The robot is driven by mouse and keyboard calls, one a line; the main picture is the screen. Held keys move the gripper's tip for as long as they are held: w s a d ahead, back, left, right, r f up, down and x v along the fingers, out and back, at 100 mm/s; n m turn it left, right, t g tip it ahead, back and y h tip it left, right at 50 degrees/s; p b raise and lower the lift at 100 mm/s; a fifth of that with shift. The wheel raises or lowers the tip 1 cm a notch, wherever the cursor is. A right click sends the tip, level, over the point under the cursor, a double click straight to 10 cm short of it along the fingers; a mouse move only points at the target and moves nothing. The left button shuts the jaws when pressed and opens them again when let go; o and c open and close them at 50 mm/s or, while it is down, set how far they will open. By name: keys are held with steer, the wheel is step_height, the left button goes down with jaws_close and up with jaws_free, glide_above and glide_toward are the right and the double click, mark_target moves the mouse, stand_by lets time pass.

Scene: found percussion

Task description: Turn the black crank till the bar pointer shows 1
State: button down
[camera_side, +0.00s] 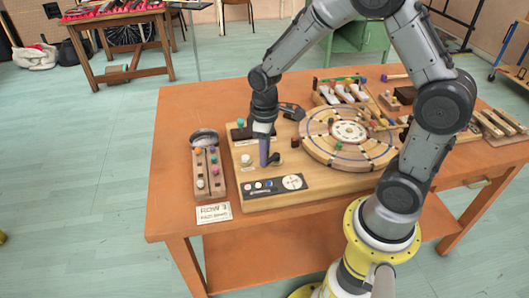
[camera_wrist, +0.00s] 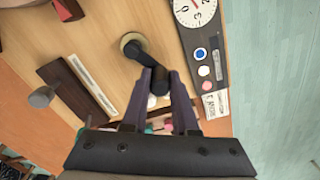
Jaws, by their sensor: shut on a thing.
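The black crank (camera_wrist: 146,60) shows in the wrist view, running from a pale round hub down and right to its handle. In the side view the crank (camera_side: 274,158) stands low on the wooden board. My gripper (camera_wrist: 163,82) has its two purple fingers closed around the handle end. In the side view my gripper (camera_side: 264,160) points straight down at the crank and partly hides it. The white dial (camera_wrist: 194,10) is cut off by the top edge of the wrist view. The dial also shows in the side view (camera_side: 293,182), too small to read its pointer.
A black panel (camera_side: 262,187) with coloured buttons holds the dial. A large round wooden wheel (camera_side: 312,150) lies to the right. A narrow rack with coloured balls (camera_side: 199,178) stands left of the board, with a label card (camera_side: 213,213) in front.

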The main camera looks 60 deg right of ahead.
steer(key=shift+w, duration=0.1)
steer(key=c, duration=0.7)
jaws_free()
steer(key=shift+r, duration=0.1)
step_height(320, 180, up, 14)
steer(key=shift+f, duration=0.15)
